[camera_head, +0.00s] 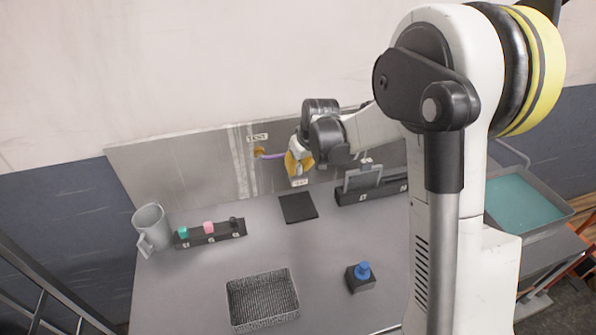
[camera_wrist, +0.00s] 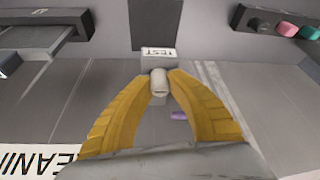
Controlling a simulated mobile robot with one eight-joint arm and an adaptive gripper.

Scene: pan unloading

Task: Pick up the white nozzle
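In the wrist view a small white nozzle (camera_wrist: 159,84) with a rounded end stands between the tips of my two yellow fingers, in front of a pale "TEST" label (camera_wrist: 158,53). My gripper (camera_wrist: 160,74) has both fingertips drawn in against the nozzle's sides, with an empty gap further back between the fingers. In the head view my gripper (camera_head: 297,166) is at the metal back panel (camera_head: 180,160), just above the lower label (camera_head: 299,183). The nozzle is hidden there by the fingers.
A purple tube (camera_head: 272,156) juts from the panel left of my gripper. A dark pad (camera_head: 298,207), a rack with a grey holder (camera_head: 362,180), a wire basket (camera_head: 228,300), a blue button (camera_head: 363,270), a peg rack (camera_head: 212,239) and a mug (camera_head: 150,222) stand around.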

